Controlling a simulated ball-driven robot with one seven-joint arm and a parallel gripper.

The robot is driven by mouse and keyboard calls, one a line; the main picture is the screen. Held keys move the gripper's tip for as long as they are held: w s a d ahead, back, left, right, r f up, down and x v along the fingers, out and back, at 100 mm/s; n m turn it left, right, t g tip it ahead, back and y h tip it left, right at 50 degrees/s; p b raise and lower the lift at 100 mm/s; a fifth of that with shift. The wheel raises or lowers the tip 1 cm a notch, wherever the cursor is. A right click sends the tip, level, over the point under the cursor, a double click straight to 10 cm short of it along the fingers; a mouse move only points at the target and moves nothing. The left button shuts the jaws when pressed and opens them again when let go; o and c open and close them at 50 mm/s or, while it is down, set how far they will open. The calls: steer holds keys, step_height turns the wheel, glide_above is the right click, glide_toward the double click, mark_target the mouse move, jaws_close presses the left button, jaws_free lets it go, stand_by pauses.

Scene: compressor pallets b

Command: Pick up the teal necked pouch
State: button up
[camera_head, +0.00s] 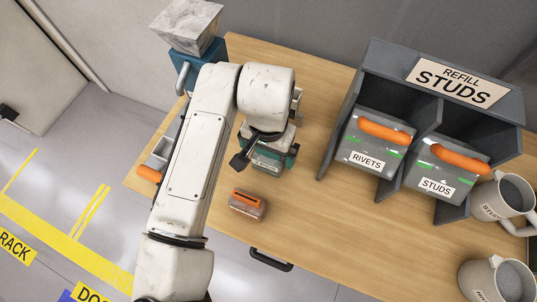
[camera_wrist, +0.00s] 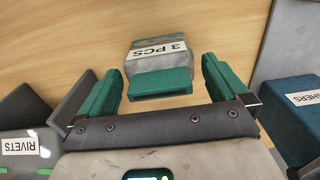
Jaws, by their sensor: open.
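The teal necked pouch (camera_wrist: 160,58) shows in the wrist view as a grey body with a white "3 PCS" label and a teal neck on the near side. It lies on the wooden table. My gripper (camera_wrist: 163,70) has its two teal fingers spread, one on each side of the teal neck, with visible gaps and no grip. In the head view, my gripper (camera_head: 272,160) is low over the table, and my wrist hides most of the spot. The teal there is hard to split between fingers and pouch.
An orange-topped brownish pouch (camera_head: 248,206) lies close by, near the table edge. A grey rack (camera_head: 332,140) with RIVETS (camera_head: 366,150) and STUDS (camera_head: 440,180) bins stands right, beside two mugs (camera_head: 503,198). A blue bin (camera_head: 206,52) stands at the back left. Bare table (camera_head: 310,225) lies in front.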

steer(key=shift+f, duration=0.45)
steer(key=c, duration=0.9)
steer(key=shift+r, duration=0.1)
